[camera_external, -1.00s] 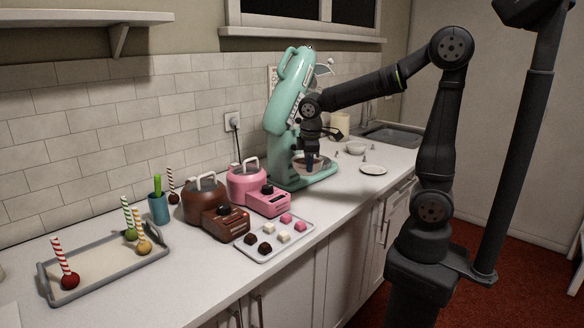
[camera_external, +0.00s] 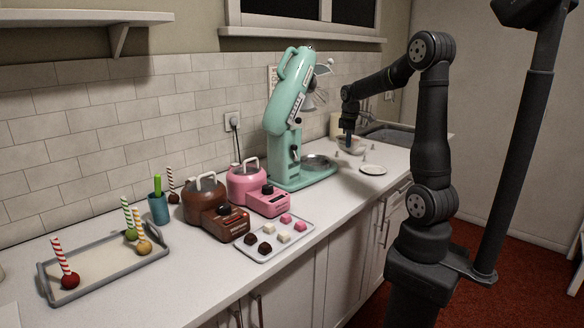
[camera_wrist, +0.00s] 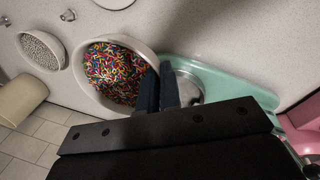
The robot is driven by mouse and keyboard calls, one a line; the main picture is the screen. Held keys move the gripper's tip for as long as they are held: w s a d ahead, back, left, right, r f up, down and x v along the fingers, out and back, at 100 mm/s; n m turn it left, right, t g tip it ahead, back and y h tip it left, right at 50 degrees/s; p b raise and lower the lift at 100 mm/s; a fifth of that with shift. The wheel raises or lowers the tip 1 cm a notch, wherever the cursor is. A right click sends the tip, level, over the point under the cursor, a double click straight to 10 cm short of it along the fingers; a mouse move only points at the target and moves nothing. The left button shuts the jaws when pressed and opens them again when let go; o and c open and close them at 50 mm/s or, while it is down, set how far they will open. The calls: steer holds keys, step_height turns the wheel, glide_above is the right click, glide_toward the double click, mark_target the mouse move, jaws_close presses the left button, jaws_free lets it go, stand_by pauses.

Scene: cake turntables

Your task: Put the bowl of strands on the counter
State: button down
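The bowl of strands (camera_wrist: 112,72) is a pale round bowl filled with multicoloured strands. In the wrist view it lies left of my fingers. In the external view the bowl (camera_external: 357,146) is at the far part of the counter (camera_external: 330,207), right of the mixer, partly hidden by my gripper (camera_external: 348,140). My gripper (camera_wrist: 158,90) is shut on the bowl's rim, one finger on the inner side and one on the outer. The bowl is level and low over the counter; I cannot tell if its base touches.
A smaller bowl of silvery beads (camera_wrist: 41,50) is close beside it. The mint mixer (camera_external: 283,130) has an empty metal-looking round seat (camera_external: 318,160). A white plate (camera_external: 373,169) lies near the counter's front edge. The pink melting pot (camera_external: 250,185) and sweets tray (camera_external: 272,240) are farther left.

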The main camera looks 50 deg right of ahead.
steer(key=s+d+m, duration=0.1)
steer(key=s+d, duration=0.5)
steer(key=d, duration=0.4)
steer(key=s+d+m, duration=0.1)
steer(key=s+d, duration=0.5)
steer(key=d, duration=0.5)
steer(key=s+d+m, duration=0.1)
steer(key=s+d, duration=0.5)
steer(key=d, duration=0.4)
steer(key=shift+h, duration=0.3)
steer(key=w+f, duration=0.2)
steer(key=w, duration=0.1)
steer(key=w+f, duration=0.2)
steer(key=w, duration=0.2)
steer(key=w+f, duration=0.2)
steer(key=w, duration=0.2)
steer(key=shift+w+a+f, duration=0.2)
steer(key=shift+a+f, duration=0.15)
steer(key=shift+f, duration=0.05)
steer(key=shift+a+x, duration=0.2)
steer(key=shift+x, duration=0.75)
steer(key=shift+a+x, duration=0.2)
steer(key=shift+x, duration=0.75)
steer(key=shift+s+f, duration=0.15)
steer(key=shift+f, duration=0.1)
steer(key=c, duration=1.9)
jaws_free()
steer(key=shift+o, duration=1.4)
